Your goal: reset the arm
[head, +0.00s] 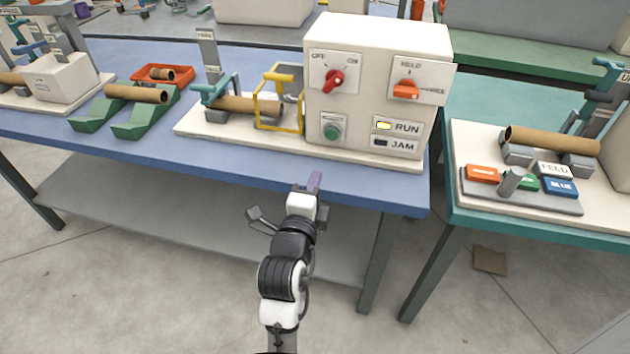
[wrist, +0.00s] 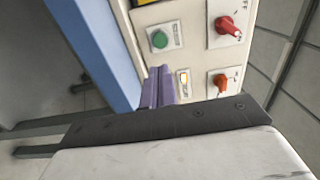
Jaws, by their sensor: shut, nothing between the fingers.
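My gripper (head: 314,181) hangs at the front edge of the blue table (head: 350,188), in front of the white control box (head: 430,65). Its purple fingers are shut with nothing between them; they also show in the wrist view (wrist: 158,87). The box has a red OFF/ON knob (head: 334,78), an orange HELD/FREED switch (head: 406,90) and a green button (head: 331,132). The RUN lamp (head: 384,126) is lit yellow and the JAM lamp (head: 380,143) is dark.
A green cradle (head: 135,130) with a brown tube (head: 135,93) and an orange tray (head: 150,80) stand to the left. On the right, a teal table (head: 480,215) holds another tube (head: 545,138) and coloured buttons. A gap separates the tables.

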